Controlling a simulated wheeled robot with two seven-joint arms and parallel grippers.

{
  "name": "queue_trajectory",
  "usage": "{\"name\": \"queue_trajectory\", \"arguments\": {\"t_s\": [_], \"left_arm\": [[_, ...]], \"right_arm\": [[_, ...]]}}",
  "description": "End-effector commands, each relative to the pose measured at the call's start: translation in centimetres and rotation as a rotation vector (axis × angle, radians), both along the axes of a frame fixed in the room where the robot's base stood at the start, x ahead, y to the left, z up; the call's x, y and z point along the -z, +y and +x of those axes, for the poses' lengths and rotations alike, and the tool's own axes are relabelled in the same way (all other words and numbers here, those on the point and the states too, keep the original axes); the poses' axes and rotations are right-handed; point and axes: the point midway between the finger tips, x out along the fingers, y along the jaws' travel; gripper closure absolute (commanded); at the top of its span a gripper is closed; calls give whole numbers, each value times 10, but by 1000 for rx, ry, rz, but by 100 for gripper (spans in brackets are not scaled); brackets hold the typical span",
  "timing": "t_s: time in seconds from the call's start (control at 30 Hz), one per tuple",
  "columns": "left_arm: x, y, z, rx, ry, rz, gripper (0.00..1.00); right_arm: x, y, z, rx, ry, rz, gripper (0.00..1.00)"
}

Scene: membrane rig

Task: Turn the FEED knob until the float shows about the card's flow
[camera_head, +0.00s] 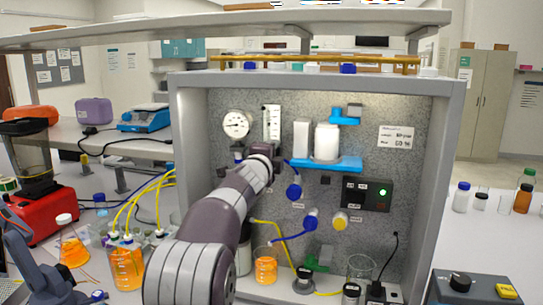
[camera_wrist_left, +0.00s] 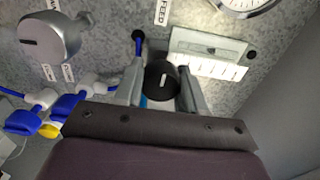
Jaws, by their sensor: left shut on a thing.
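My left arm reaches up to the rig's speckled panel (camera_head: 350,110) in the head view and hides the gripper there. In the left wrist view my left gripper (camera_wrist_left: 161,86) has its two fingers on either side of a round black knob (camera_wrist_left: 160,78) with a white pointer line, shut on it. A FEED label (camera_wrist_left: 162,12) is on the panel near it. The flow meter (camera_head: 272,123) with its white scale stands just above the gripper in the head view; its float is too small to read. The card (camera_head: 397,137) is at the panel's right; its print is unclear. My right gripper is not in view.
A round gauge (camera_head: 236,124) is left of the flow meter. A blue shelf (camera_head: 340,164) with white canisters, a black box with a green light (camera_head: 383,192) and blue-handled valves are to the right. A beaker of orange liquid (camera_head: 265,268) stands below. A grey knob (camera_wrist_left: 52,40) shows in the wrist view.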

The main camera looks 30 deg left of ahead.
Motion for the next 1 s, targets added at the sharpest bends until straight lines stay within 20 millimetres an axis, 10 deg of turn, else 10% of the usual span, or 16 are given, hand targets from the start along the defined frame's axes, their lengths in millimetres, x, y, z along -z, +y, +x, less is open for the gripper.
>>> {"name": "queue_trajectory", "arguments": {"t_s": [0.3, 0.33, 0.4, 0.77, 1.0], "left_arm": [[3, 0, 1, 1, 4, -1, 90], [3, 0, 1, 1, 4, -1, 50], [2, 0, 1, 1, 4, -1, 36], [3, -2, -8, 0, 1, 0, 36], [3, -15, -62, 0, -1, 0, 36]], "right_arm": [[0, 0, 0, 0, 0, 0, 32], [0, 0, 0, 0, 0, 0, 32], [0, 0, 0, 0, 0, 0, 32], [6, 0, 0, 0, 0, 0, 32], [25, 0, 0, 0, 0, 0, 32]]}}
